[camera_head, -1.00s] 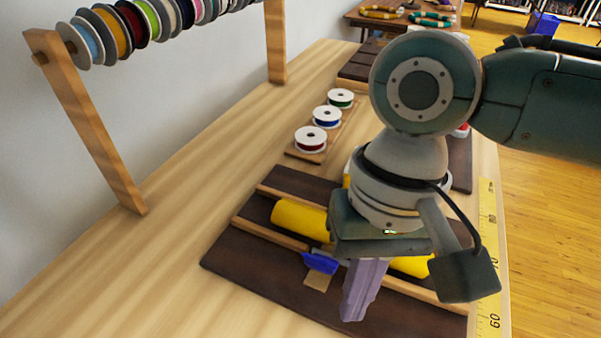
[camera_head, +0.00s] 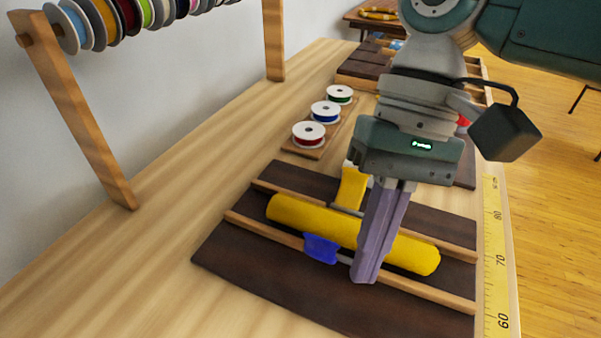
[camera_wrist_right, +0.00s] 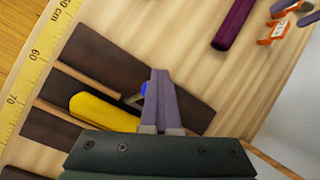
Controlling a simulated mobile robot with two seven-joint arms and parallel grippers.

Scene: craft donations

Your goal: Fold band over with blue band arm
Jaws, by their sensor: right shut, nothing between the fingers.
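A yellow roll (camera_head: 300,218) lies between two wooden rails on a dark board (camera_head: 260,270); it also shows in the right wrist view (camera_wrist_right: 100,112). A yellow strip (camera_head: 350,188) stands up behind the roll. The blue piece (camera_head: 322,249) is at the front side of the roll, over the front rail. In the wrist view, only a bit of blue (camera_wrist_right: 144,90) shows beside my fingers. My right gripper (camera_head: 364,275) is shut and empty, with its purple fingers pointing down in front of the roll, just right of the blue piece. The fingers hide part of the roll. My left gripper is out of view.
Red, blue and green spools (camera_head: 325,111) stand on a small wooden strip behind the board. A ruler tape (camera_head: 497,260) runs along the right table edge. A spool rack (camera_head: 85,130) stands at the left. The table left of the board is clear.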

